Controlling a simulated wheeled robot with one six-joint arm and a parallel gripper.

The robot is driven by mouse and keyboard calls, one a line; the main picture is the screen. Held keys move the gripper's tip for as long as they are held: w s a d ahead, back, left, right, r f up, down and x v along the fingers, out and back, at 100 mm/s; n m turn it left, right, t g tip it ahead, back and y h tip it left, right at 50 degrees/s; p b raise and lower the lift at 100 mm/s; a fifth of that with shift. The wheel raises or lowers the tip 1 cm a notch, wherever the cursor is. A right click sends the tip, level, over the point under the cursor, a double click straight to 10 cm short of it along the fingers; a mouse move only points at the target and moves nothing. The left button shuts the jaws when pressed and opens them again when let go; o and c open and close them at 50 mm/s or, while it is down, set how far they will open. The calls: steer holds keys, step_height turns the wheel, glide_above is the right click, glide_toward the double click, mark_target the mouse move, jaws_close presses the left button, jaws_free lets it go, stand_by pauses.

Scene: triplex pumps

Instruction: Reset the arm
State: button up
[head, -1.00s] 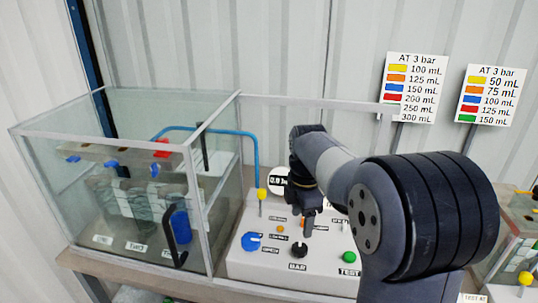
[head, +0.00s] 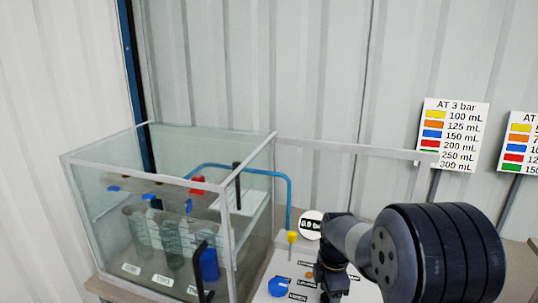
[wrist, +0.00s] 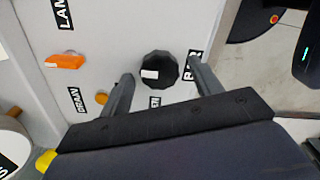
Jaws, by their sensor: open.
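My gripper (wrist: 158,95) is open and empty in the wrist view, its two fingers apart above the white control panel (wrist: 110,20). A black knob (wrist: 160,68) shows between and beyond the fingertips, and I see no finger touching it. An orange switch (wrist: 64,61) sits on the panel to the left. In the head view my arm comes in from the right over the panel (head: 278,288), and my gripper (head: 328,296) is partly cut off by the bottom edge. A blue knob (head: 278,286) sits on the panel at its left.
A glass tank (head: 75,200) with containers and a blue hose (head: 289,200) stands left of the panel. A round gauge (head: 311,225) and a yellow-topped lever (head: 292,237) stand at the panel's back. Two colour-chart signs (head: 452,135) stand at the right.

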steer(key=shift+n, duration=0.3)
step_height(320, 180, up, 11)
step_height(320, 180, down, 11)
steer(key=shift+r, duration=0.2)
steer(key=shift+f, duration=0.25)
steer(key=m, duration=1.8)
steer(key=shift+w+m+b, duration=0.1)
steer(key=shift+m+b, duration=0.2)
steer(key=shift+b, duration=0.1)
steer(key=m, duration=0.5)
steer(key=shift+d+m, duration=0.1)
steer(key=shift+m, duration=0.2)
